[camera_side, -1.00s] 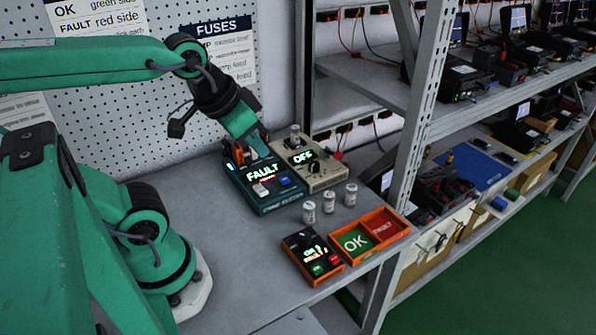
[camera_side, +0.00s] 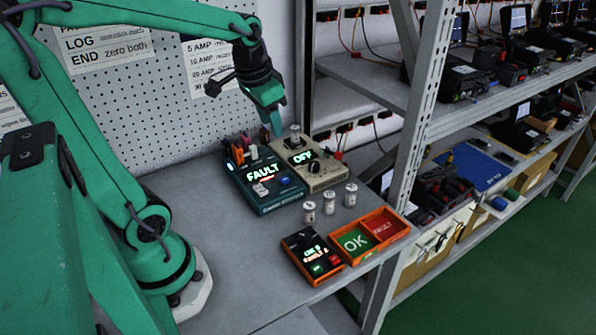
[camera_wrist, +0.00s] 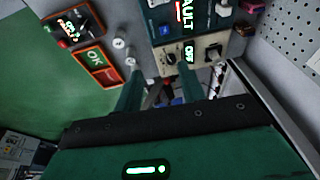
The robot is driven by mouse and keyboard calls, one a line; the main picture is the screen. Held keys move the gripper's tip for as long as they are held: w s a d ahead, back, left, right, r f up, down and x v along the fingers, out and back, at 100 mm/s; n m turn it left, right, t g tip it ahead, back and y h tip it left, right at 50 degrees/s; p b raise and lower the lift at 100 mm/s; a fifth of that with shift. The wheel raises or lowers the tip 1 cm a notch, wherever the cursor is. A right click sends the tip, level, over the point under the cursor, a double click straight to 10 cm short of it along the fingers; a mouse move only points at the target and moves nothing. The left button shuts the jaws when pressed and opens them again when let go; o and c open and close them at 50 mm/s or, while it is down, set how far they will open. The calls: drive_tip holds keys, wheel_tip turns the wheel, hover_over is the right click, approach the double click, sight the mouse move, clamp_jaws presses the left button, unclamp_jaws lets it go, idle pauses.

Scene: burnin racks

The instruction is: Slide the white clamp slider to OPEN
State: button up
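The teal tester (camera_side: 268,206) stands on the grey bench with a lit FAULT display. A small white piece (camera_side: 260,189), likely the clamp slider, sits on its front left face beside a blue button (camera_side: 285,181); its lettering is too small to read. The white piece also shows at the top edge of the wrist view (camera_wrist: 157,3). My gripper (camera_side: 277,128) is above the back of the beige box (camera_side: 318,181), right of the tester and apart from the white piece. In the wrist view my gripper's two fingers (camera_wrist: 162,88) are apart, with nothing held between them.
The beige box has a lit OFF display, a dark knob and a metal post (camera_side: 295,135). Several silver cylinders (camera_side: 329,202) stand in front. An orange OK/FAULT tray (camera_side: 386,226) and a small black unit (camera_side: 303,239) are near the bench edge. A shelf post (camera_side: 418,100) rises at right.

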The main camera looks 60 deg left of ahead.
drive_tip(key=w+a+f+g, duration=0.25)
drive_tip(key=a+f, duration=0.25)
drive_tip(key=a, duration=0.4)
drive_tip(key=h, duration=0.1)
hover_over(253, 146)
drive_tip(key=shift+g, duration=0.25)
wheel_tip(253, 146, down, 6)
drive_tip(key=shift+s+r, duration=0.1)
drive_tip(key=shift+r, duration=0.1)
drive_tip(key=shift+d+f, duration=0.1)
drive_tip(key=shift+f, duration=0.05)
drive_tip(key=shift+f, duration=3.75)
clamp_jaws()
